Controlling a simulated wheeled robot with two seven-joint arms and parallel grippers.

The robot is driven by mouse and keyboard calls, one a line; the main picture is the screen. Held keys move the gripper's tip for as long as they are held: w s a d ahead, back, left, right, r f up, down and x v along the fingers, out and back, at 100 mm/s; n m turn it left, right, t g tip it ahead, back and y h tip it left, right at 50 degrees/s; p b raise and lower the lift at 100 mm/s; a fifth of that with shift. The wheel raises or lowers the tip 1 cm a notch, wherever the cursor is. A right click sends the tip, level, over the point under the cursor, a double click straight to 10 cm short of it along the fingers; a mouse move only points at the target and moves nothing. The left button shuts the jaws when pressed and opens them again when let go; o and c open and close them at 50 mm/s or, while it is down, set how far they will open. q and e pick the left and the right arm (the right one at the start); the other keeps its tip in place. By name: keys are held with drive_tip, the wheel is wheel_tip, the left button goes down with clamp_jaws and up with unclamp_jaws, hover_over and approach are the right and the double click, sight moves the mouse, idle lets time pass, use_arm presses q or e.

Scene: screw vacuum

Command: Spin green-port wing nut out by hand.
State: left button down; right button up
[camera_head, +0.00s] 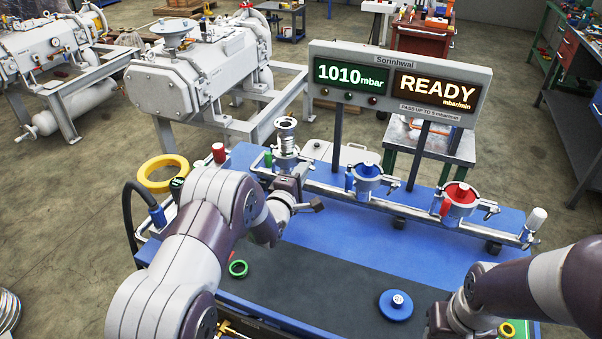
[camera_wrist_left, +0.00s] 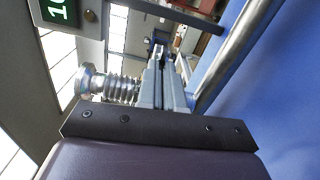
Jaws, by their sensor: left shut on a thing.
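My left gripper (camera_head: 286,168) reaches the manifold (camera_head: 320,188) at the green port, just below a silver bellows fitting (camera_head: 286,138). The green-port wing nut is hidden between and behind the fingers. The gripper is shut on it as far as I can tell. A green piece (camera_head: 268,160) shows just left of the fitting. In the left wrist view the two grey fingers (camera_wrist_left: 166,78) lie close together, with the bellows fitting (camera_wrist_left: 108,84) beside them. My right gripper is low at the right, its fingers cut off by the bottom edge.
Along the manifold are a blue port (camera_head: 366,172) and a red port (camera_head: 460,198). A display (camera_head: 396,84) reading 1010 mbar and READY stands behind. A blue disc (camera_head: 396,306) and a green ring (camera_head: 238,268) lie on the dark mat (camera_head: 320,275). A yellow ring (camera_head: 150,180) is at the left.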

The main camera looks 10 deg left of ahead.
use_arm(q)
drive_tip(key=shift+w+r, duration=0.1)
drive_tip(key=shift+r, duration=0.2)
drive_tip(key=c, duration=1.3)
unclamp_jaws()
drive_tip(key=shift+f, duration=0.25)
drive_tip(key=s, duration=0.4)
drive_tip(key=s+a, duration=0.1)
drive_tip(key=s, duration=0.3)
drive_tip(key=s+a+b, duration=0.1)
drive_tip(key=s, duration=0.3)
drive_tip(key=shift+s+a+f, duration=0.1)
drive_tip(key=shift+a, duration=0.1)
